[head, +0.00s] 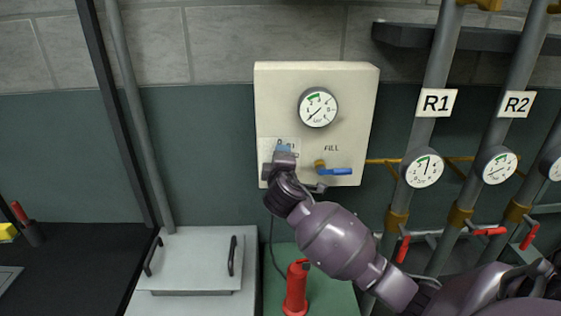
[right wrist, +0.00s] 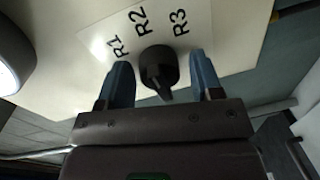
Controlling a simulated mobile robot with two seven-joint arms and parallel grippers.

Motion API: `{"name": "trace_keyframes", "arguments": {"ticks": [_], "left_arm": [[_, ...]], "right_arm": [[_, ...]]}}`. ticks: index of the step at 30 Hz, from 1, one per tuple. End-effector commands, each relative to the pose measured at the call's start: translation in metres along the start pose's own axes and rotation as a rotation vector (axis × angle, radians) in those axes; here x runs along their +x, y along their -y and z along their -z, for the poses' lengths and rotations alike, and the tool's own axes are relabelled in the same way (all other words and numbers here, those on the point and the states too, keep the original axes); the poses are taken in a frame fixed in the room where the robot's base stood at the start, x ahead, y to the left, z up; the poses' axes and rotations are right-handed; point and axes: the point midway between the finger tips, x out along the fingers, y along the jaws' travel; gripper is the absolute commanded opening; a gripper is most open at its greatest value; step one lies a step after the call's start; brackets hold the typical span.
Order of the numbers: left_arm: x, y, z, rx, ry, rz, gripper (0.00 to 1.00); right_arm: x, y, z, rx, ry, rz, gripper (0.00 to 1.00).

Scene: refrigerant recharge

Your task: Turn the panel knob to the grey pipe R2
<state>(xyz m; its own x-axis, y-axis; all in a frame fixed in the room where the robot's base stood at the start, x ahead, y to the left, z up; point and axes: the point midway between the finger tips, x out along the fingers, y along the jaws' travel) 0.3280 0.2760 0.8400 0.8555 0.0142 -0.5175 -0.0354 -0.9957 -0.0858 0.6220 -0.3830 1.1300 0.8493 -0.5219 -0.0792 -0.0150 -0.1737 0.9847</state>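The cream panel (head: 345,105) hangs on the wall. In the right wrist view its white label (right wrist: 98,42) carries R1, R2 and R3 around the black knob (right wrist: 158,66). My right gripper (right wrist: 160,62) is open, with one blue finger on each side of the knob and a gap showing on both sides. In the head view my right gripper (head: 284,152) is at the panel's lower left and hides the knob. I cannot tell which label the knob points to. The grey pipe R2 (head: 502,125) stands at the right. My left gripper is not in view.
The panel has a gauge (head: 318,107) and a blue-handled FILL valve (head: 335,171) close to my right gripper. The pipe R1 (head: 430,135) stands left of R2, both with gauges and red-handled valves. A red cylinder (head: 296,290) stands below the panel.

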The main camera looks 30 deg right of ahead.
Motion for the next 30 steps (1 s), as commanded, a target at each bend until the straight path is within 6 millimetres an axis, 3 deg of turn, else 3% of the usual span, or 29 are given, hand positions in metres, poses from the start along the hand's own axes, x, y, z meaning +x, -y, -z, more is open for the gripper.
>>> {"name": "trace_keyframes", "arguments": {"ticks": [9, 14, 30], "left_arm": [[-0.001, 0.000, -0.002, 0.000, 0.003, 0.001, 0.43], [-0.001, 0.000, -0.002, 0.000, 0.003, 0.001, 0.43], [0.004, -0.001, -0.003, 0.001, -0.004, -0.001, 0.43]], "right_arm": [[-0.001, -0.001, 0.001, 0.000, -0.001, -0.002, 0.67], [-0.011, 0.000, 0.001, 0.001, -0.003, -0.001, 0.67], [-0.097, 0.000, 0.000, 0.001, -0.001, 0.000, 0.67]]}}
